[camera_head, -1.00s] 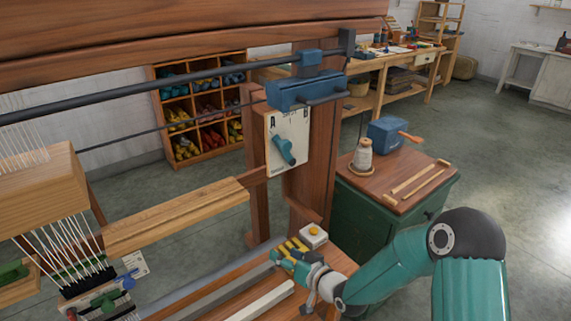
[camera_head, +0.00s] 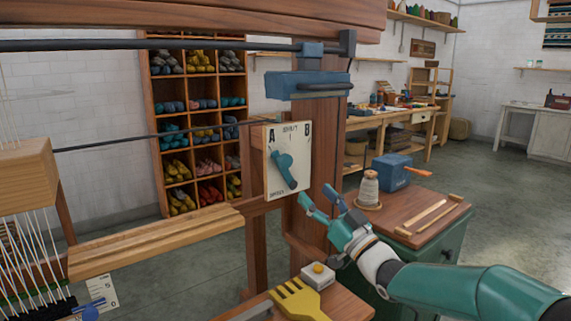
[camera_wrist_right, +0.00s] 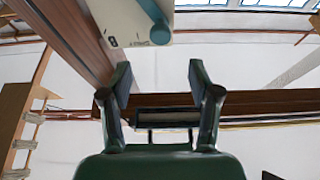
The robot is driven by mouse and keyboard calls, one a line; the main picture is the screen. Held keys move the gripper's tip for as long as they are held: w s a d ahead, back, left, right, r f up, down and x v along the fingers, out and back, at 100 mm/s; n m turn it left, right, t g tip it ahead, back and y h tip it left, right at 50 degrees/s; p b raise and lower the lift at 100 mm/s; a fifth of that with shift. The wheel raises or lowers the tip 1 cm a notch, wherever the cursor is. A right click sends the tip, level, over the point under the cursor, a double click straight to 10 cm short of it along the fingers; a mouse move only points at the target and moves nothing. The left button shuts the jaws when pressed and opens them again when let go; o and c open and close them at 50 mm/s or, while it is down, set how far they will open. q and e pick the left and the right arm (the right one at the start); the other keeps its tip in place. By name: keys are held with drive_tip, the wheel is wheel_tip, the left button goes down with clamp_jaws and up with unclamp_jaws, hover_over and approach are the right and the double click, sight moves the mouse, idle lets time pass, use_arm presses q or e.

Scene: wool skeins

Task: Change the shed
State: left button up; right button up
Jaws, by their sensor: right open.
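The shed selector plate (camera_head: 300,146) is a cream panel marked A at upper left and B at upper right, fixed to the loom's wooden post. Its teal lever (camera_head: 285,170) slants from upper left to lower right. In the right wrist view the plate (camera_wrist_right: 108,14) and lever (camera_wrist_right: 150,18) show at the top, beyond the fingers. My right gripper (camera_head: 320,198) is open and empty, just right of and below the lever, apart from it. It also shows in the right wrist view (camera_wrist_right: 160,80). My left gripper is not in view.
A green cabinet (camera_head: 440,240) with a thread cone (camera_head: 369,190) stands right. A wooden beam (camera_head: 155,240) runs left of the plate.

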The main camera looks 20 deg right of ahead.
sight(288, 165)
drive_tip(key=p+x, duration=0.2)
drive_tip(key=x, duration=1.1)
drive_tip(key=shift+w+f, duration=0.15)
drive_tip(key=shift+c, duration=0.4)
clamp_jaws()
